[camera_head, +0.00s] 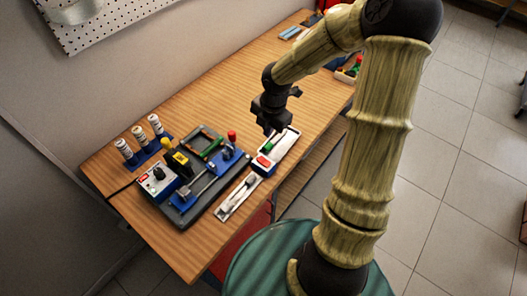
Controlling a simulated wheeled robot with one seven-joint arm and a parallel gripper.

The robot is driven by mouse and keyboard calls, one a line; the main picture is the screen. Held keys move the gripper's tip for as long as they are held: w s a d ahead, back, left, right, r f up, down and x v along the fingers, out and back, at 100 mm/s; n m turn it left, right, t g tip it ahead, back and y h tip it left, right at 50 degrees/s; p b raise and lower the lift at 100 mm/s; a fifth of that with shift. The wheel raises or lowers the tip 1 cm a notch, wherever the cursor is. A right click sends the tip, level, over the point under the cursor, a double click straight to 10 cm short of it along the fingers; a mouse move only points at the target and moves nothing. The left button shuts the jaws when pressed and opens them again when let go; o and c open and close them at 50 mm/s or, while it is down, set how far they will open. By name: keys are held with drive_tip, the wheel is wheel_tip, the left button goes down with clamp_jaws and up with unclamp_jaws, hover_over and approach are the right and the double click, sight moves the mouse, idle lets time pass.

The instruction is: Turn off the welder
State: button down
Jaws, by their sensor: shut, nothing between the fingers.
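A small box-shaped unit (158,182), which looks like the welder, stands at the front left of the bench. It has a pale face with a red patch and a dark knob; the knob's setting is too small to read. A dark cable runs from it toward the wall. My gripper (268,131) is shut and empty, pointing down above the bench. In the picture it is well to the right of the unit, apart from it, near a white tray (290,142).
White spools (140,136) stand behind. A narrow pale tray (238,197) lies in front. The bench's far middle (215,90) is clear.

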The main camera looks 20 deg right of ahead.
sight(262, 157)
drive_tip(key=shift+f, duration=0.1)
idle(0.3)
drive_tip(key=f, duration=0.4)
drive_tip(key=w+f, duration=0.1)
drive_tip(key=f, duration=0.4)
drive_tip(key=a+f+b, duration=0.1)
drive_tip(key=f, duration=0.3)
drive_tip(key=shift+w+f, duration=0.15)
drive_tip(key=shift+w, duration=0.05)
drive_tip(key=shift+f, duration=0.2)
drive_tip(key=shift+w+a+f, duration=0.1)
drive_tip(key=shift+w+a, duration=0.05)
drive_tip(key=shift+w, duration=0.05)
drive_tip(key=shift+d, duration=0.2)
drive_tip(key=shift+a, duration=0.1)
